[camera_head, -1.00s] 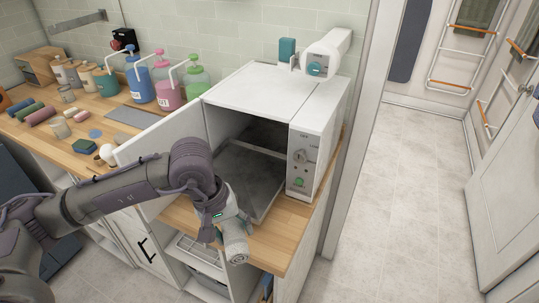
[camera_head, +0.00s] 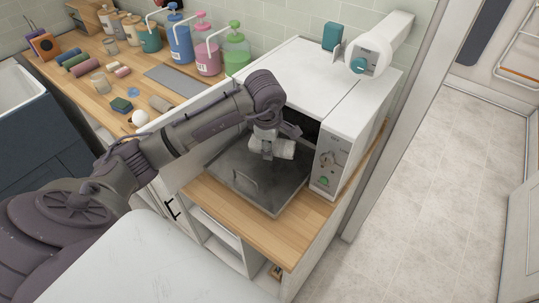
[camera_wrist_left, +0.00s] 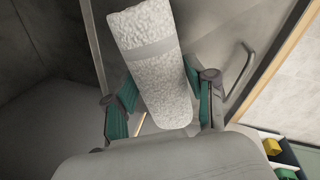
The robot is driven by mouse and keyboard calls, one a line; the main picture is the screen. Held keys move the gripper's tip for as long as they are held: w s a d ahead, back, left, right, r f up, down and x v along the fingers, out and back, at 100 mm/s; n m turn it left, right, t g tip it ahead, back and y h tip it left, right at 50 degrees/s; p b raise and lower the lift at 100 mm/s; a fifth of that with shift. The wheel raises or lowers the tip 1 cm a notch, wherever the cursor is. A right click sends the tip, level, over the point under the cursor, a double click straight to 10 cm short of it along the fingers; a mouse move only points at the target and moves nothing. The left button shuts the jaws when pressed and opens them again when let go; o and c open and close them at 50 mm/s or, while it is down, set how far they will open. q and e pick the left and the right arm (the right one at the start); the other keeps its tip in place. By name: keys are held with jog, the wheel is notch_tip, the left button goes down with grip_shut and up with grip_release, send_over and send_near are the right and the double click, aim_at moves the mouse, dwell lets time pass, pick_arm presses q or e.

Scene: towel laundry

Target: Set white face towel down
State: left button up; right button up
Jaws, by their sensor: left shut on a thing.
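A white rolled face towel (camera_head: 286,149) is held at the mouth of the white box-shaped cabinet (camera_head: 310,75), above a dark grey tray or panel (camera_head: 222,172) with a handle. My left gripper (camera_head: 266,138) is shut on the towel. In the left wrist view, the towel (camera_wrist_left: 150,45) lies tilted between the two green-padded fingers of the gripper (camera_wrist_left: 158,88), its far end reaching beyond them. A small gap to the dark surface seems to remain, but contact cannot be told. The cabinet's inside is mostly hidden by my arm. My right gripper is not in view.
The wooden counter (camera_head: 255,222) has a bare strip at its front. Several pump bottles, such as a pink one (camera_head: 208,58), stand left of the cabinet. A grey mat (camera_head: 178,83), a white ball (camera_head: 140,117) and rolled cloths lie further left. The floor at right is clear.

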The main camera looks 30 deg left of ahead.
pick_arm(q)
jog(key=shift+w+a+f+b, duration=0.45)
jog(key=shift+w+a+f, duration=0.35)
jog(key=shift+w+f, duration=0.2)
jog(key=shift+w+a, duration=0.15)
jog(key=shift+w, duration=0.1)
jog(key=shift+f, duration=0.25)
notch_tip(320, 180, down, 3)
jog(key=shift+s+r+b, duration=0.15)
jog(key=shift+r+b, duration=0.05)
jog(key=shift+b, duration=0.8)
jog(key=shift+f, duration=0.4)
jog(key=o, duration=1.1)
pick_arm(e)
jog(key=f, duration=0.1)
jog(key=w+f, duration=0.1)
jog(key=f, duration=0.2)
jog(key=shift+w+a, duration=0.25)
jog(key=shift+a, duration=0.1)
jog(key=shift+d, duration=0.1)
